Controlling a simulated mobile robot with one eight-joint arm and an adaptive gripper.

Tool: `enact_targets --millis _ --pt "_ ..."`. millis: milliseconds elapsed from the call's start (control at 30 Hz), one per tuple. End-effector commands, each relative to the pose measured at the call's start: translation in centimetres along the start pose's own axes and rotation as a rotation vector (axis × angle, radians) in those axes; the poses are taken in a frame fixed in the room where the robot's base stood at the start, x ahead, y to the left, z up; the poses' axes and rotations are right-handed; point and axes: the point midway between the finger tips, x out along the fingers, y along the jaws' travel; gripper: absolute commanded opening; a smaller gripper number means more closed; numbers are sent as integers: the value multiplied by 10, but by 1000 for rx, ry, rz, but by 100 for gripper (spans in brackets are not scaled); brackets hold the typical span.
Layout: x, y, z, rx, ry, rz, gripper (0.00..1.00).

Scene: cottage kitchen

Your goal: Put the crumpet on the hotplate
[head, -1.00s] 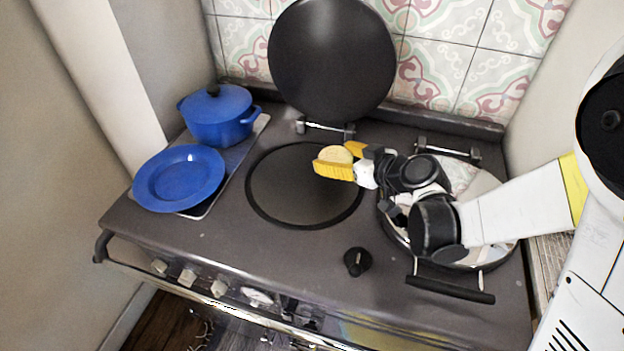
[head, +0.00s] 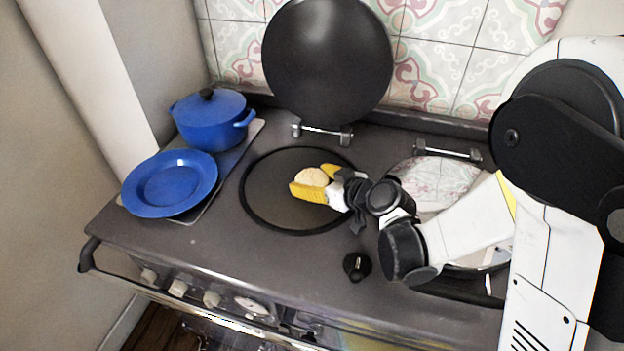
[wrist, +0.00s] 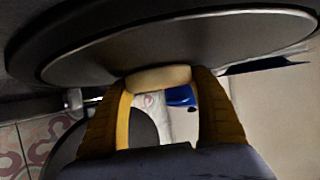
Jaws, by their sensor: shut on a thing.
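The crumpet (head: 312,177) is a pale, round, flat piece between the yellow fingers of my gripper (head: 313,181). My gripper is shut on it. In the wrist view the crumpet (wrist: 158,78) sits between the two fingertips, close to the hotplate (wrist: 180,50). In the head view the dark round hotplate (head: 268,196), with a black rim, lies beneath the crumpet, which appears over its middle right. I cannot tell whether the crumpet touches the surface. My fingers and wrist hide the right part of the hotplate.
The hotplate's round black lid (head: 327,65) stands raised behind it. A blue plate (head: 170,183) and a blue lidded pot (head: 212,122) stand on the left. A black knob (head: 357,266) is in front. Under my arm, a second round lidded area (head: 437,182) is partly hidden.

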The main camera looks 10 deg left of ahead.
Motion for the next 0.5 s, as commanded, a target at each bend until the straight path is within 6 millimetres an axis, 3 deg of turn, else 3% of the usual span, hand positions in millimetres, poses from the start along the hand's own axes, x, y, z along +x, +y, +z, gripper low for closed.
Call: enact_targets --millis 33,100,500 --pt "1 0 2 0 0 0 75" --pt "0 0 1 0 0 0 96" --pt "-2 0 -4 0 0 0 96"
